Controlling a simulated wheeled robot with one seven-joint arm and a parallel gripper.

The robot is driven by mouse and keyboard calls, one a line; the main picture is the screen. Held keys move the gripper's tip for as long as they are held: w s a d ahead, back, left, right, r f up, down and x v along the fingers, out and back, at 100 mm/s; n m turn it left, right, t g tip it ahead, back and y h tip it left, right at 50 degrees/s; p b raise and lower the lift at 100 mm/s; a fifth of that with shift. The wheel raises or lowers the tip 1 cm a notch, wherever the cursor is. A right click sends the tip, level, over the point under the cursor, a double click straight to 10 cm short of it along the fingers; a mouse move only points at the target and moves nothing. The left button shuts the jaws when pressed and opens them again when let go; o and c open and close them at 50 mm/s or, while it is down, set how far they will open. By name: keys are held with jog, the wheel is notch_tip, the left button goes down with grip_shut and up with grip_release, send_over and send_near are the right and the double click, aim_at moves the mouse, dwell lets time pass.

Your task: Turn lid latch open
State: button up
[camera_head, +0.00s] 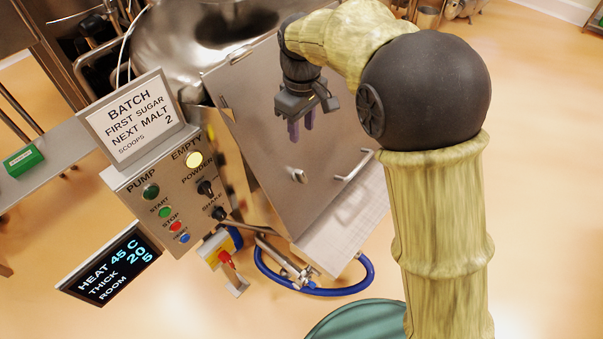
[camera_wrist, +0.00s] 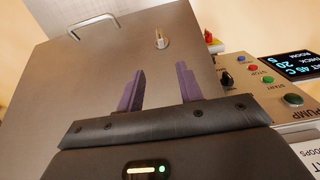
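The lid (camera_head: 285,135) is a large grey metal panel, tilted, in the middle of the head view. The lid latch (camera_head: 298,175) is a small metal knob near the lid's lower edge. It also shows in the wrist view (camera_wrist: 161,39), beyond my fingertips. My gripper (camera_head: 302,127) is in front of the lid, above the latch in the head view. In the wrist view its two purple fingers (camera_wrist: 161,82) stand apart with nothing between them. The latch is apart from the fingers.
A metal handle (camera_head: 354,165) is on the lid, right of the latch. A control panel (camera_head: 180,190) with buttons and knobs stands at the left, with a batch sign (camera_head: 130,115) on top. A display (camera_head: 108,268) and a blue hose (camera_head: 335,291) are lower down.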

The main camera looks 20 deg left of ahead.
aim_at(302, 172)
notch_tip(302, 172, down, 18)
jog(key=shift+r+p, duration=0.25)
jog(key=shift+p, duration=0.75)
jog(key=shift+r, duration=0.1)
grip_shut()
